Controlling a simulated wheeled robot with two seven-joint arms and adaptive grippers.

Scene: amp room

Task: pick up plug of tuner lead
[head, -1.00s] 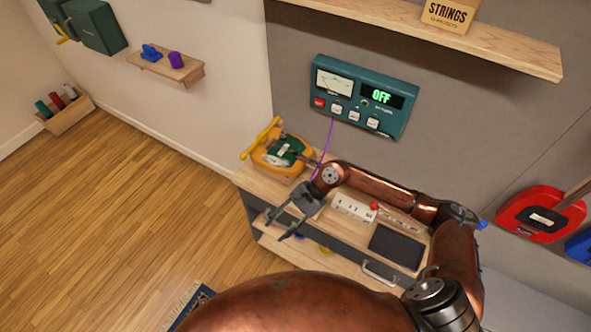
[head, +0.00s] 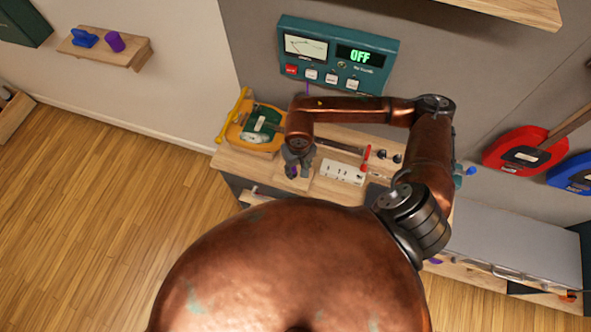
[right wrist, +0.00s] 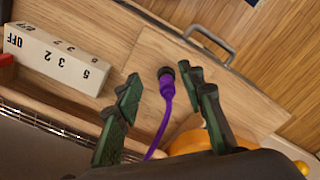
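The plug (right wrist: 168,84) of the tuner lead is purple with a black end and lies on the wooden bench top in the right wrist view. Its purple lead (right wrist: 161,132) runs down the picture from it. My right gripper (right wrist: 158,78) is open, its green-padded fingers on either side of the plug with gaps showing. In the head view my right gripper (head: 297,160) points down at the bench, and a bit of purple shows at its fingers. The green tuner (head: 337,54) hangs on the wall, its display reading OFF. My left gripper is not in view.
A white socket strip (head: 342,173) marked OFF lies right of my right gripper; it also shows in the right wrist view (right wrist: 58,58). An orange and green device (head: 255,126) with a dial stands to the left. A drawer handle (right wrist: 210,38) is at the bench front.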

